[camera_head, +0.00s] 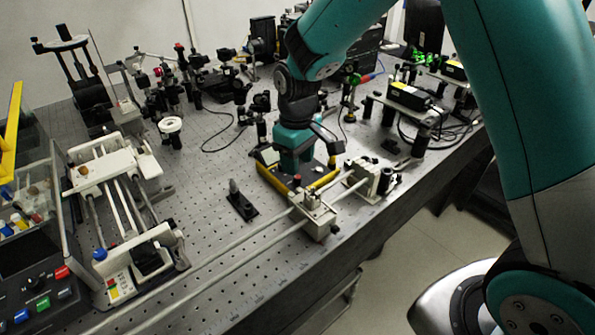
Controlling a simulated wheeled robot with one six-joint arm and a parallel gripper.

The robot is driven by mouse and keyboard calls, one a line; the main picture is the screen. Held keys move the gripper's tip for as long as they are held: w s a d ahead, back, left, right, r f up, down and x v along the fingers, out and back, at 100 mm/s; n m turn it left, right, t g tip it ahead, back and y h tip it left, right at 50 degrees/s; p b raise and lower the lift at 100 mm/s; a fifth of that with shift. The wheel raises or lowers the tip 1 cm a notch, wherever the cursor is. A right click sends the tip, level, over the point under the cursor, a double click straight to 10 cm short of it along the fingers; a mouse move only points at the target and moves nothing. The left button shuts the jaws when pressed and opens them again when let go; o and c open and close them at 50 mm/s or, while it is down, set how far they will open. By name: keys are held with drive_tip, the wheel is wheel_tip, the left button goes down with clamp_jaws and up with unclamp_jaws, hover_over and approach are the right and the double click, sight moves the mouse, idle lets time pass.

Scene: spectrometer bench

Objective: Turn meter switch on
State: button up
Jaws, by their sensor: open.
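A yellow-edged meter (268,172) with a small display lies on the perforated bench, just below and left of my wrist. My gripper (292,166) points down over the meter from the arm above. It is open, with nothing seen held in it. Its fingertips are small and hard to make out against the meter. The meter's switch cannot be told apart here; my gripper covers part of the meter. A small red knob (297,181) shows at the meter's front side, close to the gripper.
A rail with a metal carriage (317,215) runs in front of the meter. A small black mount (241,203) stands to its left. A white slide assembly (120,190) and a button panel (40,285) are at left. Optics crowd the back; the bench's right edge is near.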

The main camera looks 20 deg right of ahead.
sight(298, 177)
drive_tip(key=shift+f, duration=2.2)
drive_tip(key=shift+c, duration=0.3)
clamp_jaws()
drive_tip(key=shift+m, duration=0.4)
drive_tip(key=m, duration=0.6)
drive_tip(key=shift+p, duration=0.4)
drive_tip(key=m, duration=0.7)
